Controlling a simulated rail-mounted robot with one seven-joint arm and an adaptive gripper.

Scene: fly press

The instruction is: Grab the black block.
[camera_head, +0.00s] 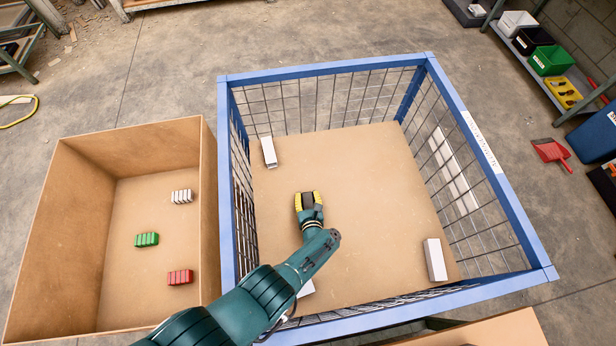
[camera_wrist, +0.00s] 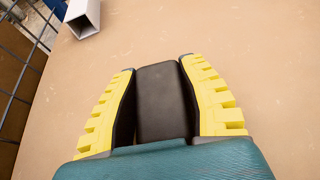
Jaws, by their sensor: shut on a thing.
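My gripper (camera_head: 308,200) reaches down into the blue-framed wire basket (camera_head: 330,72). In the wrist view, its two yellow ridged fingers (camera_wrist: 158,70) stand on either side of a black block (camera_wrist: 162,100). The jaws are shut on this block. In the head view, the black block (camera_head: 308,199) shows as a small dark patch between the yellow fingers. Its lower part is hidden, and I cannot tell whether it touches the basket floor.
White rectangular tubes lie in the basket: one at the back left (camera_head: 269,152), one at the right (camera_head: 435,260), one partly behind my arm. A cardboard box (camera_head: 75,225) on the left holds white, green and red ribbed pieces. The basket's mesh walls surround my gripper.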

